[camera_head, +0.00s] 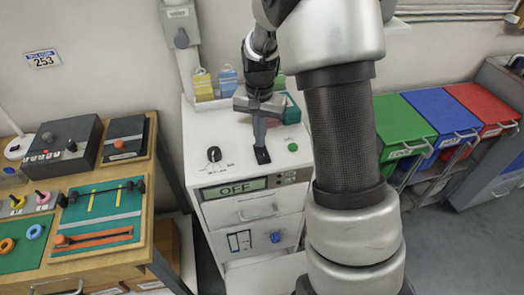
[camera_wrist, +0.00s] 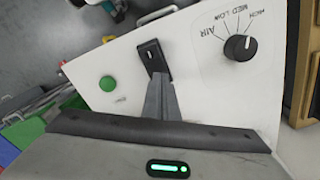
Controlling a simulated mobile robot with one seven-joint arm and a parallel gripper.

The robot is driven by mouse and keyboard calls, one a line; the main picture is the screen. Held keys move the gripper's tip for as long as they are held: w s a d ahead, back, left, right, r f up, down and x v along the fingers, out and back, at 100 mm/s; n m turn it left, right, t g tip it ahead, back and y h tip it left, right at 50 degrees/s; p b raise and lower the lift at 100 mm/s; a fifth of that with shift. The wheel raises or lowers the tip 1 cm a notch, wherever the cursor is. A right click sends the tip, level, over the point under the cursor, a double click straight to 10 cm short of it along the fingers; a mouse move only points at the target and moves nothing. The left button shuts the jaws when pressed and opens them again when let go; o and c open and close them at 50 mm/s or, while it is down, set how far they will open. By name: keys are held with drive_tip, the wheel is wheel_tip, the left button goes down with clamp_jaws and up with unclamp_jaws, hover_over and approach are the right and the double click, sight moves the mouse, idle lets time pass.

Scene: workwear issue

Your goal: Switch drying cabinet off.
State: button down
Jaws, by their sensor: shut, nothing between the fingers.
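The white drying cabinet (camera_head: 222,217) stands in the middle of the head view, with a display (camera_head: 234,188) that reads OFF. On its top are a black rocker switch (camera_head: 262,156), a green button (camera_head: 293,147) and a black knob (camera_head: 214,154). My gripper (camera_head: 260,145) is shut and empty, pointing down with its fingertips at the switch. In the wrist view the fingertips (camera_wrist: 158,80) are at the near end of the switch (camera_wrist: 152,57); I cannot tell whether they touch it. The green button (camera_wrist: 107,83) and the knob (camera_wrist: 238,47) are clear of the fingers.
A wooden bench (camera_head: 100,262) with control panels is on the left. Green, blue and red bins (camera_head: 433,112) stand on the right, beyond my arm. Grey floor (camera_head: 440,245) is free at the lower right.

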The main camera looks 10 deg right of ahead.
drive_tip(key=shift+r, duration=0.2)
wheel_tip(320, 180, up, 7)
drive_tip(key=p, duration=0.5)
drive_tip(key=shift+f, duration=0.15)
idle(0.3)
wheel_tip(320, 180, up, 7)
drive_tip(key=n+t, duration=0.1)
hover_over(262, 154)
drive_tip(key=w, duration=0.1)
drive_tip(key=s+r+n+t+p, duration=0.2)
drive_tip(key=s+r+n+t, duration=0.1)
drive_tip(key=s+r, duration=0.85)
drive_tip(key=s+r+n+t, duration=0.1)
drive_tip(key=s+r+n, duration=0.1)
drive_tip(key=s, duration=0.6)
drive_tip(key=shift+s+d+r+t, duration=0.2)
drive_tip(key=shift+s+r+t, duration=0.1)
drive_tip(key=shift+r, duration=0.1)
